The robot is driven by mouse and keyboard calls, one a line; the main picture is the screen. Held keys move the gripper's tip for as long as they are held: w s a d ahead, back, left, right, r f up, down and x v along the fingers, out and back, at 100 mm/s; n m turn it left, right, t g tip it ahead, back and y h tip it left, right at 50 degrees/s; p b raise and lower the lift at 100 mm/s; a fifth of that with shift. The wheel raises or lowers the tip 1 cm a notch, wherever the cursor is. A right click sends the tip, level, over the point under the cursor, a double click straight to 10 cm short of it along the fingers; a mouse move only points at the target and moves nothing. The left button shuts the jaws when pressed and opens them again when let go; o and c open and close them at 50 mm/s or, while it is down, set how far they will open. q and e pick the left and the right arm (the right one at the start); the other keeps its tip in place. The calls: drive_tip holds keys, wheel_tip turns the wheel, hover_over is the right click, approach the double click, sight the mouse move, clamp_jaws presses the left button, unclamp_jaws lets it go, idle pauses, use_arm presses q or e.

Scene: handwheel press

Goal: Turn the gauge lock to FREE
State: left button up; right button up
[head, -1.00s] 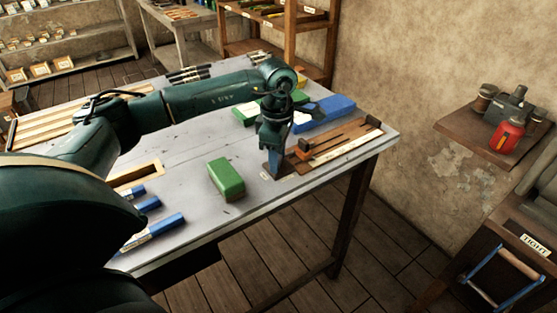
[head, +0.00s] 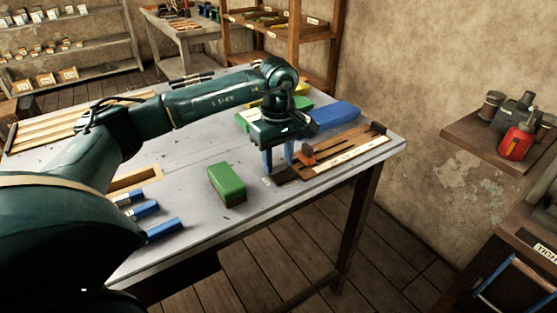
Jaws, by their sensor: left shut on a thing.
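The wooden gauge board (head: 350,143) lies at the right end of the table, with a pale scale strip along it and a brown block on it. My left gripper (head: 279,165) points down at the board's left end. Its two blue fingers show side by side and are shut on the gauge lock, which is mostly hidden between and behind them. A small pale label (head: 267,182) lies at the foot of the fingers, too small to read. My right gripper is not in view.
A green block (head: 227,184) stands just left of the gripper. Blue-handled tools (head: 146,209) lie at the front left. A blue case (head: 335,114) and a green box lie behind the gripper. The table's front edge is close.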

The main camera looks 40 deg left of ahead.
sight(278, 163)
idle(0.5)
use_arm(q)
drive_tip(key=o, duration=1)
drive_tip(key=shift+r, duration=0.15)
wheel_tip(278, 163, up, 13)
